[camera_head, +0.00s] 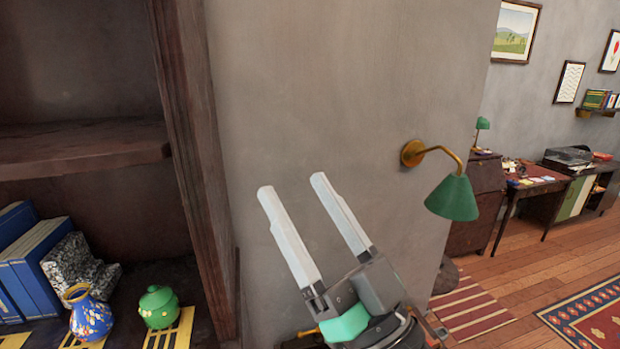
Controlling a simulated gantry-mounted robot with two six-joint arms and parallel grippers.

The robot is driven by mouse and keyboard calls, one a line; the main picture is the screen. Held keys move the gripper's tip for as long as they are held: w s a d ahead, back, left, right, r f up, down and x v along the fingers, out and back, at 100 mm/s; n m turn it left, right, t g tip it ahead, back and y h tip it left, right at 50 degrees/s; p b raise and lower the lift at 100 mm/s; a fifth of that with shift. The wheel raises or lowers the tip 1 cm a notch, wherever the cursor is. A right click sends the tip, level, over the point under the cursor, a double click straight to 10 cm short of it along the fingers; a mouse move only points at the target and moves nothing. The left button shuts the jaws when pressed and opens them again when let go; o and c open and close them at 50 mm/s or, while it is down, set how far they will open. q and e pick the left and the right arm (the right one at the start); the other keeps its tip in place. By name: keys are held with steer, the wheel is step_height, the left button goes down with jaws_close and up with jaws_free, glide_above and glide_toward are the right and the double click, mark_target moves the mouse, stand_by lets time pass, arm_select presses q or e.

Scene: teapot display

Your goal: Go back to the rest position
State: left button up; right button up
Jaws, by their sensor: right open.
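My right gripper (292,208) is raised in front of the bare grey wall, right of the shelf. Its two pale fingers point up and to the left and stand apart, with nothing between them. A green lidded pot (159,307), perhaps the teapot, sits on a yellow mat (182,331) on the lower shelf. A blue vase (90,314) with a gold rim and a floral pattern stands upright to its left. The gripper is to the right of both and apart from them. My left gripper is not in view.
Blue books (38,262) and a speckled stone bookend (77,263) stand on the shelf at left. The shelf's wooden side post (197,165) lies between the pot and my gripper. A green wall lamp (453,198) sticks out right of the gripper. A desk (537,181) stands farther back.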

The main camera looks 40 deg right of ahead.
steer(key=s+a+r+n+t+y+p, duration=0.1)
steer(key=s+r+p, duration=0.1)
steer(key=r+p, duration=1)
steer(key=s+a+r+n+y+p, duration=0.1)
steer(key=r+y+p, duration=0.1)
steer(key=r+p, duration=1.1)
step_height(320, 180, up, 8)
steer(key=shift+s+a+f+t, duration=0.1)
steer(key=shift+s+a+t, duration=0.25)
steer(key=shift+s+t, duration=0.05)
steer(key=shift+o, duration=0.4)
steer(key=shift+f, duration=0.3)
